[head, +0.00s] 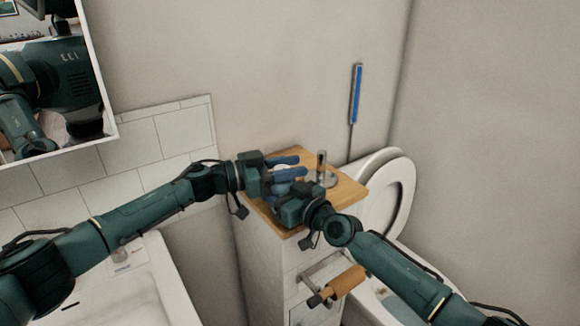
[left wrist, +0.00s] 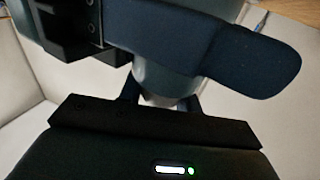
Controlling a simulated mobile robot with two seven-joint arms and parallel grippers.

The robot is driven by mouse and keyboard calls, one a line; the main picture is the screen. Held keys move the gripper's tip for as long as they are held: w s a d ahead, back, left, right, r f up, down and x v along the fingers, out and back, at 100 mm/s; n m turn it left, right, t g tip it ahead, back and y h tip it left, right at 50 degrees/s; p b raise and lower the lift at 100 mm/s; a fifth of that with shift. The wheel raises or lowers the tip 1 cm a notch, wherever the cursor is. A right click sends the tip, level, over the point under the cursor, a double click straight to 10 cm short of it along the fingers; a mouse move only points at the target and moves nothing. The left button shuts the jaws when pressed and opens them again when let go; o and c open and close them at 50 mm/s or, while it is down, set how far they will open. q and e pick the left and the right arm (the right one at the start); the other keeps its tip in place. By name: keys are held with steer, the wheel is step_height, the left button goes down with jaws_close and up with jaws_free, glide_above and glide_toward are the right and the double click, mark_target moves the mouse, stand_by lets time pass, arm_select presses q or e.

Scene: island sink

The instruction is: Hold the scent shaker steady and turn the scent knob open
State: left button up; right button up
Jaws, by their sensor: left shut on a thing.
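The scent shaker (head: 283,169) is a small pale object over the wooden cabinet top, mostly hidden by my grippers. My left gripper (head: 289,168) is shut on it, with blue fingers on either side. In the left wrist view the shaker's grey body (left wrist: 155,82) sits behind a dark blue finger of mine. My right gripper (head: 282,186) is close in front of it. In the left wrist view, two dark fingers of my right gripper (left wrist: 160,103) stand on either side of a pale narrow part below the body. Whether they touch it, I cannot tell. The knob is not clearly seen.
The wooden top (head: 345,190) belongs to a narrow white cabinet (head: 262,265). A shiny metal cylinder (head: 321,167) stands right of my grippers. A toilet (head: 390,200) is at right, a paper holder (head: 340,285) in front, a white sink (head: 135,290) at left.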

arm_select(q)
steer(key=shift+t, duration=0.3)
steer(key=n+t+y, duration=0.1)
steer(key=t, duration=0.1)
steer(key=n+t+y, duration=0.1)
steer(key=n+t, duration=0.1)
steer(key=n+t+y, duration=0.1)
steer(key=n+t, duration=0.1)
steer(key=shift+w+y, duration=0.25)
steer(key=shift+y, duration=0.15)
steer(key=shift+w+a+n+t+y, duration=0.1)
steer(key=shift+a+n+t+y, duration=0.05)
steer(key=shift+n+t+y, duration=0.55)
steer(key=shift+w+a+n+t+y, duration=0.1)
steer(key=shift+n+t+y, duration=0.5)
steer(key=shift+t+y, duration=0.2)
steer(key=o, duration=1)
steer(key=shift+a, duration=0.1)
steer(key=v, duration=1.2)
steer(key=shift+c, duration=0.3)
